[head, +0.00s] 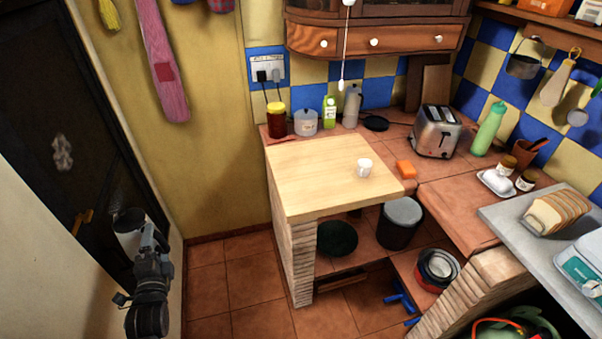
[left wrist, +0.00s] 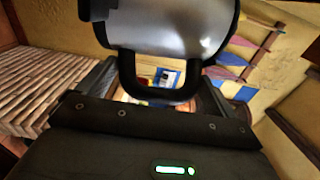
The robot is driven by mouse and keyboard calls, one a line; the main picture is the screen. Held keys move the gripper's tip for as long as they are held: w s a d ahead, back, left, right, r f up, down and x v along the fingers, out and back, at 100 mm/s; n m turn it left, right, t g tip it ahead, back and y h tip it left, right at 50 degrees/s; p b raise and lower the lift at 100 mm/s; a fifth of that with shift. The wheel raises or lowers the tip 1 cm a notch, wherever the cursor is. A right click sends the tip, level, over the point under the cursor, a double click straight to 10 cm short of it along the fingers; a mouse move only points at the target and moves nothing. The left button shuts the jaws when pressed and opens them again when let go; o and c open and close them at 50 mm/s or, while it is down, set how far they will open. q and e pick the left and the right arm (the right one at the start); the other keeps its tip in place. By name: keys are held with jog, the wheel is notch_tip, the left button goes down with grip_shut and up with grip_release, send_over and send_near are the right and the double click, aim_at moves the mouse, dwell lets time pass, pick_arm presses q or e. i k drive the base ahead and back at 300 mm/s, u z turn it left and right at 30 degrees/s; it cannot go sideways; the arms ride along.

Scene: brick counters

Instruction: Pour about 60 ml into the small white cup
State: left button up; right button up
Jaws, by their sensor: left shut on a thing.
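The small white cup (head: 364,168) stands upright on the pale wooden board (head: 310,180) on the counter. My left gripper (head: 146,243) is at the lower left of the head view, in front of the dark door and well apart from the cup. It is shut on the black handle (left wrist: 160,95) of a silvery jug (left wrist: 180,28), which fills the top of the left wrist view. The jug (head: 128,238) looks small in the head view; its contents cannot be made out. My right gripper is in neither view.
An orange sponge (head: 405,169) lies right of the cup, near the toaster (head: 437,131). Floor tiles (head: 225,290) left of the counter are clear.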

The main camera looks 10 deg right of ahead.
aim_at(364, 164)
jog(key=k, duration=1)
jog(key=z, duration=0.9)
jog(key=i, duration=1.75)
jog(key=u, duration=0.05)
